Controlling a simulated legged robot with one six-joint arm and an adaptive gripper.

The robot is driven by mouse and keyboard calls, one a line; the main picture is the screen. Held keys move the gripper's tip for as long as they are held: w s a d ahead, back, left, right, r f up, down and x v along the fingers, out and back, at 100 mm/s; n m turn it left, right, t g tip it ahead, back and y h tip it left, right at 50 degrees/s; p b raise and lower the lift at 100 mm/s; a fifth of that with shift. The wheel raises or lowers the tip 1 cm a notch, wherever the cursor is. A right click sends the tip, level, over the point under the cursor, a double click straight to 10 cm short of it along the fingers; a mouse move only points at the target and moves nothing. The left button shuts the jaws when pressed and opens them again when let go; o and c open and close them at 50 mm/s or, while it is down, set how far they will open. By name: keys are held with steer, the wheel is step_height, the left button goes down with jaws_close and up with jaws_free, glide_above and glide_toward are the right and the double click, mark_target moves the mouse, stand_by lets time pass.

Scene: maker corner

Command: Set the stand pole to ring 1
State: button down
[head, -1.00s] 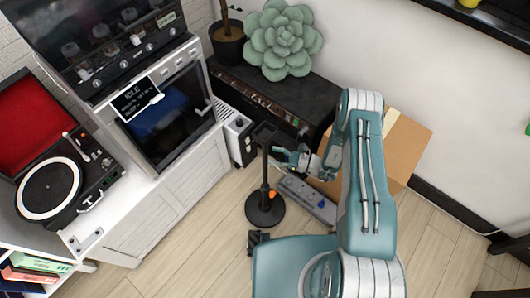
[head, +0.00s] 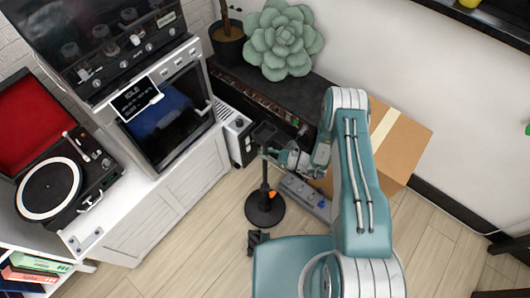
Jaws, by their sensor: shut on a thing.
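A black stand with a round base (head: 264,210) stands upright on the floor left of my arm. Its thin pole (head: 264,173) rises to a small dark square top (head: 264,132). A small orange part (head: 271,194) shows low on the pole. My gripper (head: 266,152) is shut on the pole just under the top, reaching in from the right. The jaws cover that part of the pole. Ring marks on the pole are too small to tell apart.
A power strip (head: 303,192) lies on the floor right of the stand. A cardboard box (head: 402,145) is behind my arm. A white cabinet (head: 165,215) stands at left, a dark chest (head: 262,85) behind.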

mark_target(265, 137)
step_height(265, 137, up, 10)
steer(key=shift+w+r, duration=0.15)
stand_by(0.3)
steer(key=c, duration=0.5)
jaws_free()
steer(key=shift+c, duration=0.2)
steer(key=v, duration=1.2)
